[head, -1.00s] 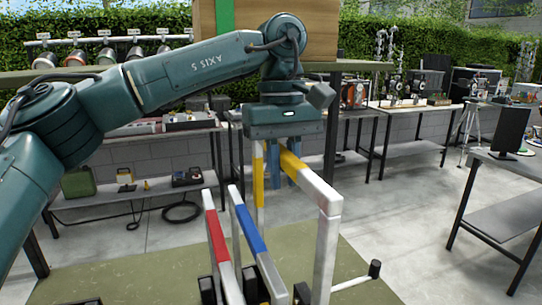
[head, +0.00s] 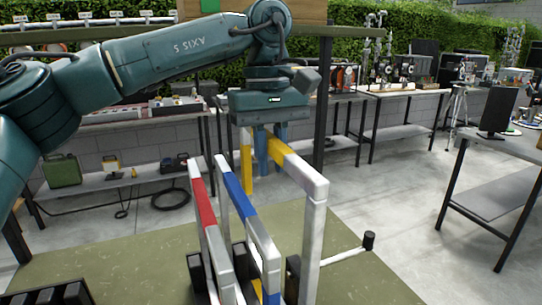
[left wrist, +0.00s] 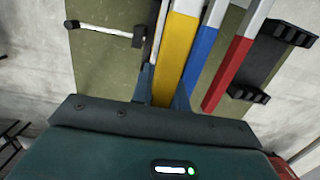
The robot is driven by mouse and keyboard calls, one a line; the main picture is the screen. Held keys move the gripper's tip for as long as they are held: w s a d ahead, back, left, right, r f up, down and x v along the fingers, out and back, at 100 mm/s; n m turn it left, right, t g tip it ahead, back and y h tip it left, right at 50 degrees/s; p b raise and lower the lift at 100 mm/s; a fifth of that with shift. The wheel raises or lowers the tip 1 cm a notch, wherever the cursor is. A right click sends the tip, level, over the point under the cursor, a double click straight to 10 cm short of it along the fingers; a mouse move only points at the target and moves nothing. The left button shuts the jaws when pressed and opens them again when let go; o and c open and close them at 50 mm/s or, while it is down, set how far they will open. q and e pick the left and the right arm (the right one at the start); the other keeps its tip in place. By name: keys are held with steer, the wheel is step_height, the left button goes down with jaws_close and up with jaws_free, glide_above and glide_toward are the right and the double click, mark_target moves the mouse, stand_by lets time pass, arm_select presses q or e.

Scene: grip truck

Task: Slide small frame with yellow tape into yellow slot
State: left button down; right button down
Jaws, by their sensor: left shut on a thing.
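My left gripper (head: 263,152) is shut on the top bar of the frame with yellow tape (head: 300,172). This white frame hangs upright from the fingers, to the right of the blue-taped frame (head: 238,196) and roughly parallel to it. Its near leg reaches down beside a black holder block (head: 293,275); its lower end is out of view, so I cannot tell whether it is in a slot. A small yellow patch (head: 257,288) shows low among the holders. In the left wrist view, the yellow-taped bar (left wrist: 176,50) lies between the fingers. My right gripper is not in view.
The red-taped frame (head: 205,205) and blue-taped frame stand close on the left. A white rod with a black knob (head: 369,240) sticks out at right over the green bed (head: 150,262). A black rack (head: 50,295) lies at lower left. Tables with equipment stand behind.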

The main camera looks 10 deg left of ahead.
arm_select(q)
step_height(320, 180, down, 8)
steer(key=b, duration=0.5)
steer(key=shift+r, duration=0.15)
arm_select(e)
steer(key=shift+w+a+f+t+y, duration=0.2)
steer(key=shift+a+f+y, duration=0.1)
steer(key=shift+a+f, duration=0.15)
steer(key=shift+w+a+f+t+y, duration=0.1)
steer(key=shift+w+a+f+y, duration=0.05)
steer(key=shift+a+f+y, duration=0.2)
arm_select(q)
steer(key=shift+f, duration=0.25)
steer(key=c, duration=1.3)
jaws_free()
